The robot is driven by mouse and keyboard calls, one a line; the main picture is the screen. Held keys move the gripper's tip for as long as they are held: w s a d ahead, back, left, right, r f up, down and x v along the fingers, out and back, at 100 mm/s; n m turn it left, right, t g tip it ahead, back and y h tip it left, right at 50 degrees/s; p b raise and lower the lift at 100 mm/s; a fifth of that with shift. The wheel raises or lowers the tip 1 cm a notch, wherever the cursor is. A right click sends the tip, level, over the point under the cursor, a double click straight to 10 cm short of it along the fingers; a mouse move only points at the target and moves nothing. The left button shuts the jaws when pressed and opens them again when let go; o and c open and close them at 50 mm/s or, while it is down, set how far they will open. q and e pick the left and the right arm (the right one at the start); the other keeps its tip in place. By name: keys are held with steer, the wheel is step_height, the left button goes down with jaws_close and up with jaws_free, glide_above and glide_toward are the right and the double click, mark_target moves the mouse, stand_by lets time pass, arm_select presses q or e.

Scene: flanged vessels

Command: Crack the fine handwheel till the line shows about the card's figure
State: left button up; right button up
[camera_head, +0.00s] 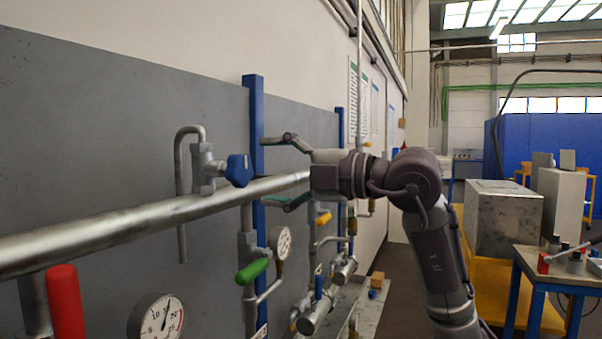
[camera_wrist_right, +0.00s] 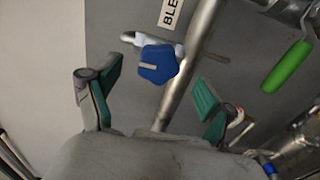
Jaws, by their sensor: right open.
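A blue lobed handwheel (camera_head: 238,170) sits on a small valve body on the pipe bend above the long horizontal pipe. In the right wrist view the blue handwheel (camera_wrist_right: 158,64) has a pale bar on its face and lies ahead, between the two fingertips. My right gripper (camera_head: 270,173) is open and empty, its green-padded fingers apart to the right of the handwheel, not touching it. A dial gauge (camera_head: 156,317) is cut off at the bottom, and another gauge (camera_head: 281,242) stands beyond the pipe. I cannot make out a card's figure. My left gripper is out of view.
The horizontal pipe (camera_head: 120,224) runs along the grey panel. A red handle (camera_head: 65,301) and a green handle (camera_head: 252,271) stick out below it. A label reading "BLE" (camera_wrist_right: 172,12) is partly cut off. A blue table (camera_head: 540,280) stands at right.

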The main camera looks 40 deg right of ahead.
steer(key=v, duration=0.6)
steer(key=shift+s, duration=0.2)
steer(key=shift+w, duration=0.1)
